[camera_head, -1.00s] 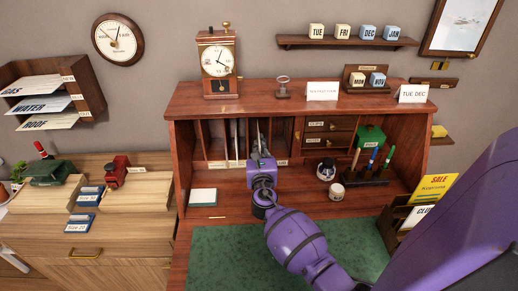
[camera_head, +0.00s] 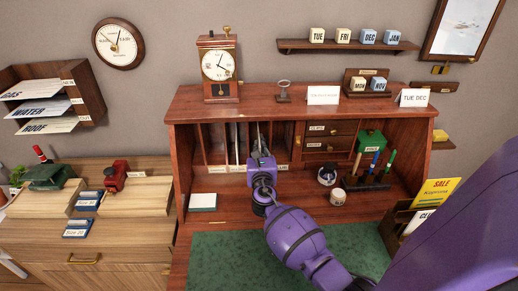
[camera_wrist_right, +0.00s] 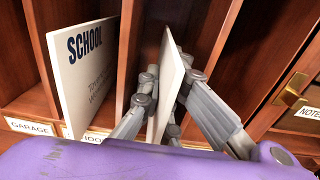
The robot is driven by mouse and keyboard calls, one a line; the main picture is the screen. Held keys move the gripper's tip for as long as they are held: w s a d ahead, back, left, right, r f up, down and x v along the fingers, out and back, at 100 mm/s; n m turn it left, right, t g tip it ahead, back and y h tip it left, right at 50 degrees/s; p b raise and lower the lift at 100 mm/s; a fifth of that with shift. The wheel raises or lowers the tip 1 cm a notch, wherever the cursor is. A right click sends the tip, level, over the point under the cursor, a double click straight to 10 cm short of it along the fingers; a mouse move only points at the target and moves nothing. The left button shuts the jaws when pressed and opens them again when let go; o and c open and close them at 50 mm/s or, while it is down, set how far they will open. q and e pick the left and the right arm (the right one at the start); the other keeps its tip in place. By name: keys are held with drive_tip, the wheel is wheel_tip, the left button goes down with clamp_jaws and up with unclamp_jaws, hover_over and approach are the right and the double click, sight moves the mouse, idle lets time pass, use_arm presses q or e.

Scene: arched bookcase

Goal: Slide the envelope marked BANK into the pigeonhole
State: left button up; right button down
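My right gripper (camera_head: 262,145) reaches into the row of pigeonholes in the desk hutch. In the right wrist view its fingers (camera_wrist_right: 168,85) converge on both sides of a thin white envelope (camera_wrist_right: 171,62), which stands nearly edge-on between them, slightly tilted. Its marking cannot be read. The envelope is between two wooden dividers, apart from the left divider (camera_wrist_right: 126,60). The compartment to the left holds an envelope marked SCHOOL (camera_wrist_right: 85,70). The label under the gripper's compartment is hidden by my purple wrist. My left gripper is not in view.
A label reading GARAGE (camera_wrist_right: 30,127) is at the far left of the wrist view. Small drawers (camera_head: 330,128) stand right of the pigeonholes. An ink bottle (camera_head: 327,173), a jar (camera_head: 337,196) and a pen stand (camera_head: 367,181) are on the desk.

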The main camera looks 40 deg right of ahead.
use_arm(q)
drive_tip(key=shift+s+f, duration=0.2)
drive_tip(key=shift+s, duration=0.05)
use_arm(e)
drive_tip(key=shift+w+d, duration=0.25)
drive_tip(key=shift+w, duration=0.15)
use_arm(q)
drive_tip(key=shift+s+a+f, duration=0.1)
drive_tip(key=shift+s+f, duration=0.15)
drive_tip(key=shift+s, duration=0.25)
use_arm(e)
drive_tip(key=shift+w+d, duration=0.25)
drive_tip(key=shift+w, duration=0.2)
drive_tip(key=c, duration=1.9)
unclamp_jaws()
drive_tip(key=shift+o, duration=0.2)
drive_tip(key=shift+s+a, duration=0.15)
drive_tip(key=shift+s, duration=0.1)
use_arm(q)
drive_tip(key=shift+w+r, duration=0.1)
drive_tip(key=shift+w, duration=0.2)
use_arm(e)
drive_tip(key=v, duration=1.1)
drive_tip(key=shift+s+a, duration=0.2)
